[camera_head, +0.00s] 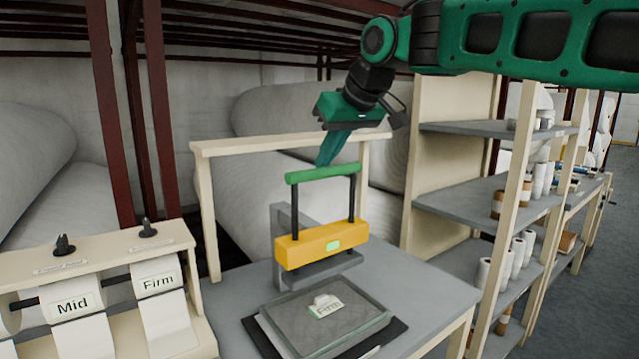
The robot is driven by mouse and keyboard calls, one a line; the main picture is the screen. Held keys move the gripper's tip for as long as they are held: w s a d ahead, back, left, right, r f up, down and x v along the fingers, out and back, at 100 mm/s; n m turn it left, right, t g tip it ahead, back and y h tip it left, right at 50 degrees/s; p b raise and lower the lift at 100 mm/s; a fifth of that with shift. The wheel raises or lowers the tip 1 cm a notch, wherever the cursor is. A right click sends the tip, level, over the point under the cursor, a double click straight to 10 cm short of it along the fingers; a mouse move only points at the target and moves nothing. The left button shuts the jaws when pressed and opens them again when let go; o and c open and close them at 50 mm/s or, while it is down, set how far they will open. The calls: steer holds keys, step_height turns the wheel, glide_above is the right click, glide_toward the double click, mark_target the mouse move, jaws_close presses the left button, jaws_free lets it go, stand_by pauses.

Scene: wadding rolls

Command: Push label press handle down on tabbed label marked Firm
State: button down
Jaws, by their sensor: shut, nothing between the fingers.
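The label press stands on the grey table. Its green handle bar (322,173) sits on two dark posts above a yellow press head (322,245). The head is raised above a grey plate at the back. A white tabbed label marked Firm (326,305) lies on the grey pad (285,324) in front of the press head, as seen from here. My gripper (324,162) is shut and points down, its tips at or just above the green handle bar. I cannot tell whether they touch it.
A label dispenser with rolls marked Mid (72,304) and Firm (158,283) stands at the left. A wooden frame (290,142) spans behind the press. Shelves (480,213) with white rolls stand at the right. The table (425,290) is clear right of the pad.

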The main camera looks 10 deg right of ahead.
steer(key=s+d+r, duration=0.2)
steer(key=s+r, duration=0.4)
steer(key=s, duration=0.3)
steer(key=w+f, duration=0.3)
steer(key=w, duration=0.3)
steer(key=s+d+f+m+g+h, duration=0.2)
steer(key=s+d+f+m, duration=0.1)
steer(key=s+d+f, duration=0.7)
steer(key=s+d+f+m+g+h, duration=0.1)
steer(key=s+d+f+m, duration=0.3)
steer(key=s+d+f, duration=0.55)
steer(key=s+d+f+m+g, duration=0.2)
steer(key=s+d+f, duration=0.2)
steer(key=s+f, duration=0.3)
steer(key=s+d+f+m+g, duration=0.2)
steer(key=s+d+f, duration=0.2)
steer(key=s+f, duration=0.3)
steer(key=s, duration=0.2)
steer(key=shift+s+d+m, duration=0.35)
steer(key=shift+d+m, duration=0.05)
